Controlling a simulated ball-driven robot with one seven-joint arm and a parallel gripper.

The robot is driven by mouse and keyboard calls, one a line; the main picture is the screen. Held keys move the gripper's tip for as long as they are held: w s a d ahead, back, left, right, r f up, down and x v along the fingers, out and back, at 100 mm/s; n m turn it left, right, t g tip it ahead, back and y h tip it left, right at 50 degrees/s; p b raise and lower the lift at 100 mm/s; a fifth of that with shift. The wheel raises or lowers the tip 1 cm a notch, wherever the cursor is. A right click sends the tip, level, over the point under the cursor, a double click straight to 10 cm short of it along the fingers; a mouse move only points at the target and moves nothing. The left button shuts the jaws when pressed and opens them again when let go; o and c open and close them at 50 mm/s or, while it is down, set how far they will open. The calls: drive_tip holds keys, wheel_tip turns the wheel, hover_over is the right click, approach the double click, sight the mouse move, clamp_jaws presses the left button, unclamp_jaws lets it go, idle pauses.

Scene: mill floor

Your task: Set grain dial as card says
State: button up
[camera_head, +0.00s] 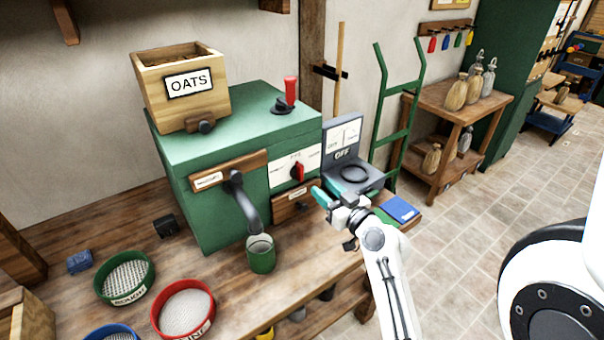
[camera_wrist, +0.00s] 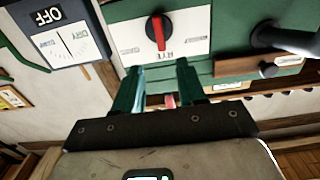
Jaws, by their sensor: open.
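The green mill (camera_head: 235,135) stands on the bench. Its white dial plate (camera_head: 278,178) carries a dial with a red pointer (camera_head: 298,171). In the wrist view, which looks upside down, the red pointer (camera_wrist: 158,32) points at the label RYE; the labels at either side are too small to read. A wooden hopper (camera_head: 150,75) on the mill bears a white card (camera_head: 189,83) reading OATS. My gripper (camera_head: 330,193) is open and empty in front of the mill, right of the dial. In the wrist view the dial lies just beyond my fingertips (camera_wrist: 158,72), not touched.
A grey meter (camera_head: 342,155) reading OFF stands right of the mill. A crank-like spout (camera_head: 243,200) sticks out over a green cup (camera_head: 261,257). A green sieve (camera_head: 124,277) and red sieve (camera_head: 183,308) lie at the left front. A blue book (camera_head: 400,208) lies at the bench's right end.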

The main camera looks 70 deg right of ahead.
sight(302, 171)
drive_tip(key=p+x, duration=0.2)
drive_tip(key=x, duration=0.7)
drive_tip(key=shift+w+a+p, duration=0.1)
drive_tip(key=shift+p, duration=0.2)
clamp_jaws()
